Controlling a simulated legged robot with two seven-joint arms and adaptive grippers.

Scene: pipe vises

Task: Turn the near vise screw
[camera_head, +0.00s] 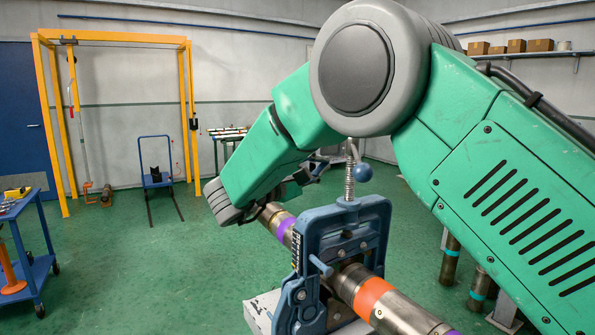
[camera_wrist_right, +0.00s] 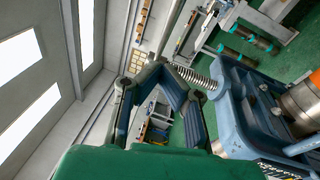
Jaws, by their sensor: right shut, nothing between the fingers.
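The near vise (camera_head: 343,235) is a blue yoke frame clamped over a pipe (camera_head: 385,302) with purple and orange bands. Its threaded screw (camera_head: 349,185) stands upright on top, with a blue ball (camera_head: 365,173) on its handle. My right gripper (camera_head: 318,170) is just left of the screw in the head view, partly hidden by my forearm. In the right wrist view its dark fingers (camera_wrist_right: 158,70) are closed together and empty. The screw (camera_wrist_right: 194,78) shows just right of the fingertips there, beside the vise frame (camera_wrist_right: 238,100). I cannot tell whether they touch. My left gripper is not in view.
A blue cart (camera_head: 30,235) with tools stands at the left. A yellow gantry frame (camera_head: 115,39) and a blue trolley (camera_head: 155,180) are at the back. Upright pipes (camera_head: 451,262) stand behind my arm at the right. Green floor at left centre is clear.

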